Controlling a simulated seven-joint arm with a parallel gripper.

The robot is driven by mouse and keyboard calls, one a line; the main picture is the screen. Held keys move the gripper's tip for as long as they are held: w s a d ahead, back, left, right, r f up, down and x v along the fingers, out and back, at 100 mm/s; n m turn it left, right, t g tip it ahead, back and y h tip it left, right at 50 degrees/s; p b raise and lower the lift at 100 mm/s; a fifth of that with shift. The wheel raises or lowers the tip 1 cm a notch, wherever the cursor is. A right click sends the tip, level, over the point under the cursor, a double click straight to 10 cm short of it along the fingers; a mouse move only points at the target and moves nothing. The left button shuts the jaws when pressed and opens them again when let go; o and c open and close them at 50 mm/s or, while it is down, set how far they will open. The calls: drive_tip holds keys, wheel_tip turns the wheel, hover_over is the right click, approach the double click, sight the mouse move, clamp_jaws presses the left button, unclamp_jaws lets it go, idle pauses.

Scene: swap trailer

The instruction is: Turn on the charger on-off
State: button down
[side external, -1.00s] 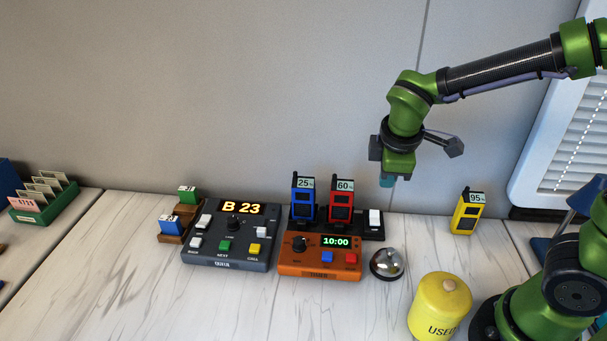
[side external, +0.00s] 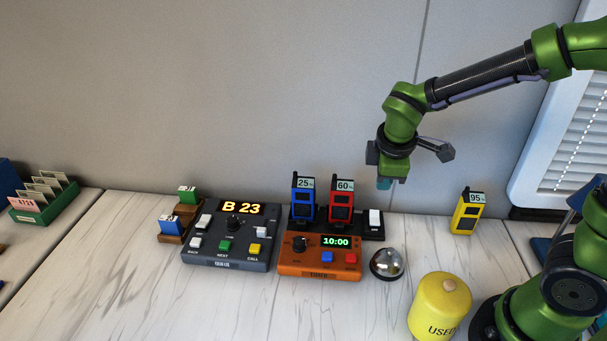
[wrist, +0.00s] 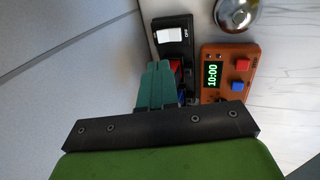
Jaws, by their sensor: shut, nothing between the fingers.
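The charger (side external: 369,236) is a black base behind the orange timer. It holds a blue handset (side external: 303,203) reading 25% and a red handset (side external: 341,205) reading 60%. Its white rocker on-off switch (side external: 375,218) is at the right end. In the wrist view the switch (wrist: 170,36) shows at the top, with OFF printed beside it. My gripper (side external: 384,184) is shut and empty, above and slightly right of the switch, clear of it. In the wrist view its teal fingers (wrist: 157,84) are together and partly cover the handsets.
The orange timer (side external: 292,266) reading 10:00 stands in front of the charger. A silver bell (side external: 387,264) and a yellow canister (side external: 440,305) stand to the right. A yellow handset (side external: 467,213) reading 95% stands further right. A dark B 23 console (side external: 200,258) is at left. The wall is close behind.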

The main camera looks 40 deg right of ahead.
sight(375, 211)
drive_tip(key=x, duration=1.1)
drive_tip(key=shift+w+d+f, duration=0.15)
drive_tip(key=shift+f, duration=0.15)
drive_tip(key=shift+s+a+r, duration=0.1)
drive_tip(key=shift+s+a, duration=0.5)
drive_tip(key=shift+r, duration=0.15)
drive_tip(key=v, duration=1.3)
drive_tip(key=shift+s+a+r, duration=0.15)
drive_tip(key=shift+r, duration=0.2)
